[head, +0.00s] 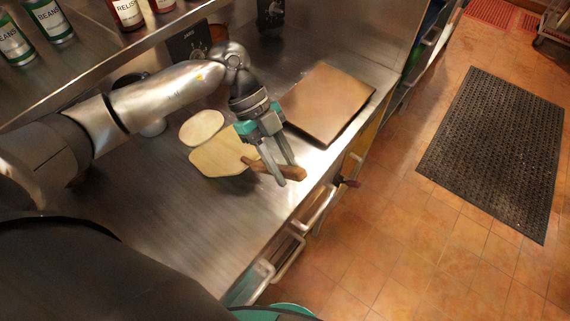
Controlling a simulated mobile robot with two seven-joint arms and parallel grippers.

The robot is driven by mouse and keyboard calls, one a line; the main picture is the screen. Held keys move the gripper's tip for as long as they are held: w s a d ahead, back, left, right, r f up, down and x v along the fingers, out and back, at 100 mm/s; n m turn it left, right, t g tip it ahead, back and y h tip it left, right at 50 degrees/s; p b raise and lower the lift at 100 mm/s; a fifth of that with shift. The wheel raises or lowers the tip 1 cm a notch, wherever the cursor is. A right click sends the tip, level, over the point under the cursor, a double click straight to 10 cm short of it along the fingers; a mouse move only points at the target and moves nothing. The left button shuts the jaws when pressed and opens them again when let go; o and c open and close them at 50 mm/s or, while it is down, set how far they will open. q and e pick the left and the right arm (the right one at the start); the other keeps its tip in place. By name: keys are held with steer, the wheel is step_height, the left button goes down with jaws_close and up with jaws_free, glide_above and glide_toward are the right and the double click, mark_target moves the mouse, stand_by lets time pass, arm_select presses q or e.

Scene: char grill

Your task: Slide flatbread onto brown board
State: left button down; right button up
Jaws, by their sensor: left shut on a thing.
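A pale round flatbread (201,127) lies at the far left end of a light wooden peel (222,156). I cannot tell how much of it rests on the peel. The peel's darker brown handle (259,168) points right, toward the counter's front edge. My left gripper (284,172) is shut on this handle, its fingers pointing down. The brown board (328,102) lies flat on the counter to the right of the gripper and peel, apart from them, with nothing on it. My right gripper is not in view.
The steel counter (150,215) is bare at the lower left. A shelf with labelled cans (52,20) and relish bottles (128,12) runs above its back. Drawer handles (318,208) line the front. A black mat (495,150) lies on the tiled floor.

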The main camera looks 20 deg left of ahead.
arm_select(q)
steer(key=shift+s+d+r+p, duration=0.1)
steer(key=shift+d+r+p, duration=0.1)
steer(key=shift+p, duration=0.25)
steer(key=shift+f, duration=0.1)
steer(key=shift+a, duration=0.1)
